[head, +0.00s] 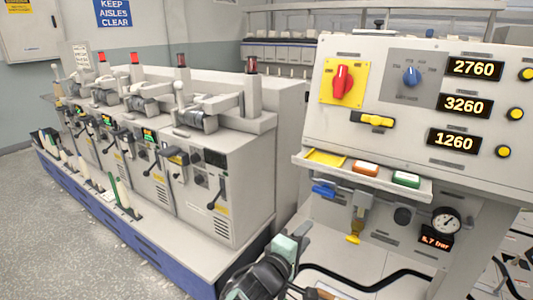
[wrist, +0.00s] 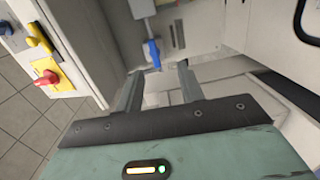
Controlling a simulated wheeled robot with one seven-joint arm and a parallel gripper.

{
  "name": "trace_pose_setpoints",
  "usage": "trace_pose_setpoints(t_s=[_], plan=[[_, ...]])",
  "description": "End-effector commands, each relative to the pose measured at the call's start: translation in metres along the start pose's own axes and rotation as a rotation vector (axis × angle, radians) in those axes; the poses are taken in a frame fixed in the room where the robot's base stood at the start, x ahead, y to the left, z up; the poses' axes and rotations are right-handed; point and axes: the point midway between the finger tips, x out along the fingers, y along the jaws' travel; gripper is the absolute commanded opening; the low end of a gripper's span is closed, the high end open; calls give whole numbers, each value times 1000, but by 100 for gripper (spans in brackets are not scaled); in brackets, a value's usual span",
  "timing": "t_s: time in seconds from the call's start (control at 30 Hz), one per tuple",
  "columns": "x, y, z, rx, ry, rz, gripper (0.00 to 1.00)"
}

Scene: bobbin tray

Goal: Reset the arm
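My arm reaches in from the bottom of the head view, where its dark and teal end shows in front of the control stand's lower part. My gripper (wrist: 160,68) is seen clearly in the wrist view. Its two grey fingers stand apart with nothing between them, so it is open and empty. In the head view its fingers are too small to make out well. A blue handle (wrist: 153,53) shows beyond the fingertips in the wrist view; I cannot tell its distance.
The control panel (head: 430,125) has a red rotary switch (head: 342,82), a yellow lever (head: 374,120) and lit displays. A shelf tray (head: 340,173), pressure gauge (head: 446,220) and black hose (head: 380,283) are below. A winding machine (head: 205,190) stands left; the floor (head: 65,245) beyond it is clear.

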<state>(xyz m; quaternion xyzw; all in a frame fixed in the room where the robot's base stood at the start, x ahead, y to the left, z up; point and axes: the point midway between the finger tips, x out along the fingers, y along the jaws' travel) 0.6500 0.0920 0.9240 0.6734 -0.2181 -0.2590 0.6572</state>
Motion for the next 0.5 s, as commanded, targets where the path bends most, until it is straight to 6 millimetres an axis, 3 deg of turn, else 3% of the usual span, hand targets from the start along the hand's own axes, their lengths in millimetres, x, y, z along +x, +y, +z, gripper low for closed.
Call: trace_pose_setpoints(t_s=[0.1,0.2,0.33,0.5], plan=[[11,-20,40,-12,-151,-168,38],[6,-40,78,-27,-289,-359,38],[-19,-53,114,-35,-421,-611,38],[-64,-44,138,-17,-507,-926,38]])
